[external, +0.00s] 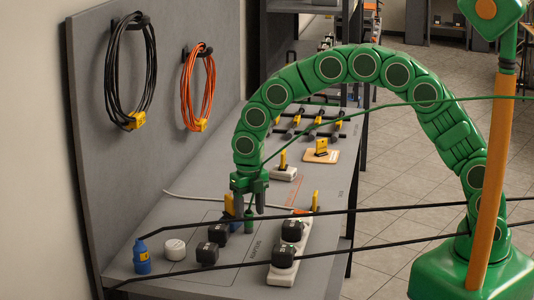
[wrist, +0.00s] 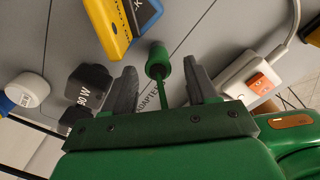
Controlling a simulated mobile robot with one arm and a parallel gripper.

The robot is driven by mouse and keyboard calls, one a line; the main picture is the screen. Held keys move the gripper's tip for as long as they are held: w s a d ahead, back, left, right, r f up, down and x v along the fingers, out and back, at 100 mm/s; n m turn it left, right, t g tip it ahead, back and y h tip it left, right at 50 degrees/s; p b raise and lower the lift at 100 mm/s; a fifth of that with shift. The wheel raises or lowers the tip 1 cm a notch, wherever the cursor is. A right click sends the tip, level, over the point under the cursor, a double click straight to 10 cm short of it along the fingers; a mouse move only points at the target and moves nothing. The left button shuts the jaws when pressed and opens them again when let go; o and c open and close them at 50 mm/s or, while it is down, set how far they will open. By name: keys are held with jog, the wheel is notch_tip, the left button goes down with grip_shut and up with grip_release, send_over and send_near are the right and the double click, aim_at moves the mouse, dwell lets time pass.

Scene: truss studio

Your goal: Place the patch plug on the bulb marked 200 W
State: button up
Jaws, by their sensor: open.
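A small green cylinder with a thin green stem, which looks like the patch plug (wrist: 158,62), lies between and just beyond my fingertips in the wrist view. It also shows just below my gripper in the external view (external: 249,221). My gripper (wrist: 162,88) is open, with a gap between each finger and the plug; in the external view it points down over the bench (external: 249,200). A black block (wrist: 88,88) carries a W label, apparently 80 or 90 W. Other black blocks (external: 217,235) have labels too small to read.
A white power strip (external: 312,239) with black blocks on it lies right of my gripper. A yellow-and-blue device (wrist: 112,28) is close left of the plug. A white round piece (external: 175,249) and blue bottle (external: 142,258) stand left. Dark cables cross in front.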

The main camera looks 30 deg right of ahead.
aim_at(248, 213)
notch_tip(248, 213, down, 4)
jog(key=shift+w+a, duration=0.1)
jog(key=shift+w, duration=0.05)
grip_shut()
dwell(0.3)
